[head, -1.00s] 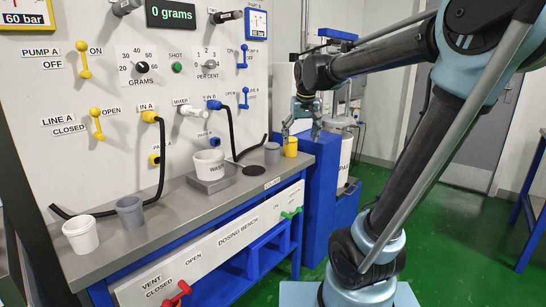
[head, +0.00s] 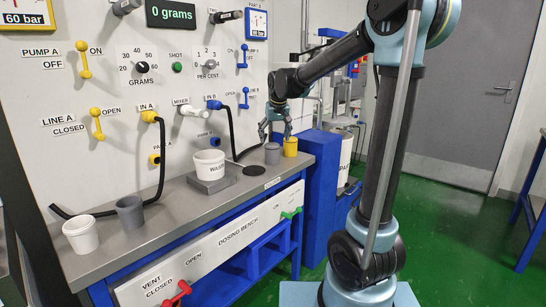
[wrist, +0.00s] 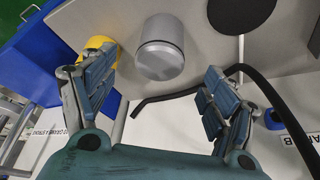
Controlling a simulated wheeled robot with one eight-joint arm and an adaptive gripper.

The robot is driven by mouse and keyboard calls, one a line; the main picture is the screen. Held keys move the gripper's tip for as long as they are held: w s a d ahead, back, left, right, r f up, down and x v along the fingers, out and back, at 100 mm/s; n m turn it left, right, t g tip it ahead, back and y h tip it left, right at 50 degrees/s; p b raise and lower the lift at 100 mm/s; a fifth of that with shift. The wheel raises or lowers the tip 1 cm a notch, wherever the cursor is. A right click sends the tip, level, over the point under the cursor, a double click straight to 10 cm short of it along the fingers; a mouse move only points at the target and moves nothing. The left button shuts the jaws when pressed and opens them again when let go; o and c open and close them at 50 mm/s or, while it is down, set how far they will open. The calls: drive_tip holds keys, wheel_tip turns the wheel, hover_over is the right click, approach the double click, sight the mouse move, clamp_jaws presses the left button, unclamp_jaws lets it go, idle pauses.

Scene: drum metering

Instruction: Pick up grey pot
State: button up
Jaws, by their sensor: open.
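A small grey pot (head: 272,154) stands upright near the right end of the bench, just left of a yellow pot (head: 290,147). A second, larger-looking grey pot (head: 130,211) stands at the near left end beside a white pot (head: 81,235). My gripper (head: 276,133) is open and empty, just above the right-hand grey pot. In the wrist view that grey pot (wrist: 160,48) shows ahead between the spread fingers (wrist: 158,62), apart from both. The yellow pot (wrist: 100,43) is partly hidden behind the left finger.
A white tub (head: 209,163) sits on a raised grey plate left of a black disc (head: 254,170). A black hose (head: 231,135) hangs from the panel behind the bench and crosses the wrist view (wrist: 190,92). A blue block (head: 319,185) stands at the bench's right end.

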sight(272, 152)
drive_tip(key=shift+x, duration=4.65)
drive_tip(key=shift+s, duration=0.1)
drive_tip(key=c, duration=1.3)
